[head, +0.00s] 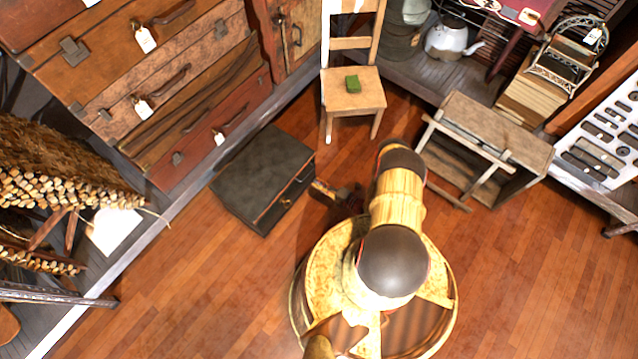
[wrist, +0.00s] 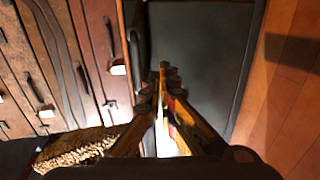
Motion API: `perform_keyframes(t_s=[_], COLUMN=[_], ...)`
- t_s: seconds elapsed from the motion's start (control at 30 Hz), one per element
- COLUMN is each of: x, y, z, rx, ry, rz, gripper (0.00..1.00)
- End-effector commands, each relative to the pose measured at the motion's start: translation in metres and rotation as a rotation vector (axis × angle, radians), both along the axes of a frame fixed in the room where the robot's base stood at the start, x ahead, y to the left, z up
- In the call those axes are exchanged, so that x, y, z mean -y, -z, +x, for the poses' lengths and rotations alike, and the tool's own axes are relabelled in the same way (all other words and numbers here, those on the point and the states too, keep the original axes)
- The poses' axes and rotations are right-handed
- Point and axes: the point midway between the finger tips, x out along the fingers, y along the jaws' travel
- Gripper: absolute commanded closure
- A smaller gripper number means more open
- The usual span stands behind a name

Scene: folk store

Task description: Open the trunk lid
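The trunk (head: 262,170) is a dark grey box with brown edges on the floor, left of centre in the head view. Its lid looks closed. A latch and a handle show on its right-hand front side. In the wrist view the trunk's dark top (wrist: 205,55) fills the upper middle, and a dark handle stands at its left edge. My gripper (head: 318,186) is just right of the trunk's front in the head view. Its fingers (wrist: 167,72) meet at the tips in the wrist view, with nothing seen between them. I cannot tell whether they touch the trunk.
Stacked brown suitcases (head: 170,75) stand on a shelf to the left, close to the trunk. A wooden chair (head: 353,92) with a green object stands behind. A wooden stand (head: 485,145) is to the right. The floor (head: 190,290) in front of the trunk is clear.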

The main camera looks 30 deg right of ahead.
Motion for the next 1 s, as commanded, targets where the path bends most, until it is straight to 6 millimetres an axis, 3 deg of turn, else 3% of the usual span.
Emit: perform_keyframes(t_s=[1.0], x=[-0.008], y=[0.0], z=[0.021], rx=[0.0], ry=[-0.001], rz=[0.0], gripper=[1.0])
